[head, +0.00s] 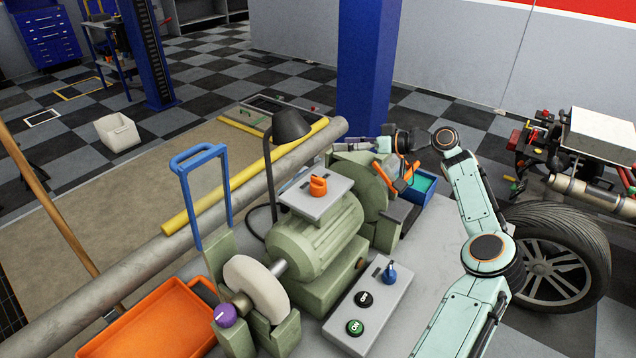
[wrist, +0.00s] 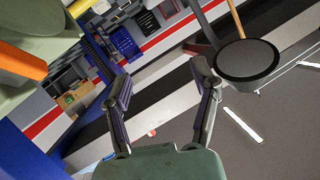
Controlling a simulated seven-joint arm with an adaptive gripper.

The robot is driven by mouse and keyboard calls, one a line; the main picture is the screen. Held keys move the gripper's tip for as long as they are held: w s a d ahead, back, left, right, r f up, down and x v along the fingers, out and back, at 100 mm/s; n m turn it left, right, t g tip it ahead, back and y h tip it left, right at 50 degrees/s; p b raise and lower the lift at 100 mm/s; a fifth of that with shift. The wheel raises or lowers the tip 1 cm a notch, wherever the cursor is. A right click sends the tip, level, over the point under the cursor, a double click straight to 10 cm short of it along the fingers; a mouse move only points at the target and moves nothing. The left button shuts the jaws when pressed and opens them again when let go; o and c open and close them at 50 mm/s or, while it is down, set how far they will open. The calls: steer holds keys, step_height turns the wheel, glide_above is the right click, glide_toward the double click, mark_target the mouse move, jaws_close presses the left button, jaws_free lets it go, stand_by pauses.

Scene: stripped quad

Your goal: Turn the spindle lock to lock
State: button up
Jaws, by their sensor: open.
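A bench grinder with a green motor housing (head: 318,240) stands on the grey bench. Three knobs show in the head view: an orange one (head: 318,186) on the grey plate on top of the motor, a purple one (head: 225,315) with a white mark at the near wheel's end, and a blue one (head: 390,272) on the switch box. No label shows which is the spindle lock. My gripper (head: 345,147) is behind the grinder, apart from all three knobs. In the wrist view my gripper (wrist: 162,78) has its two fingers spread with nothing between them.
A black lamp head (head: 291,124) rises behind the motor, and it shows close by in the wrist view (wrist: 247,60). A blue bin (head: 429,188) is right of the grinder.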

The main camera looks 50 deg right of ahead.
mark_target(318, 182)
steer(key=s+a+f+n+y, duration=0.1)
steer(key=a+n+y, duration=0.1)
steer(key=s+a+f+n+y, duration=0.1)
steer(key=s+n+y, duration=0.1)
steer(key=s+a+f+n+y, duration=0.1)
steer(key=s+a+n, duration=0.1)
steer(key=shift+s+a+f+y, duration=0.25)
steer(key=shift+a+f+y, duration=0.05)
steer(key=shift+a+y, duration=0.1)
steer(key=shift+a+f+n, duration=0.1)
steer(key=shift+a+n, duration=0.2)
steer(key=shift+n, duration=0.2)
steer(key=shift+y, duration=0.3)
steer(key=x, duration=0.6)
steer(key=shift+w+a, duration=0.2)
steer(key=shift+w, duration=0.05)
jaws_close()
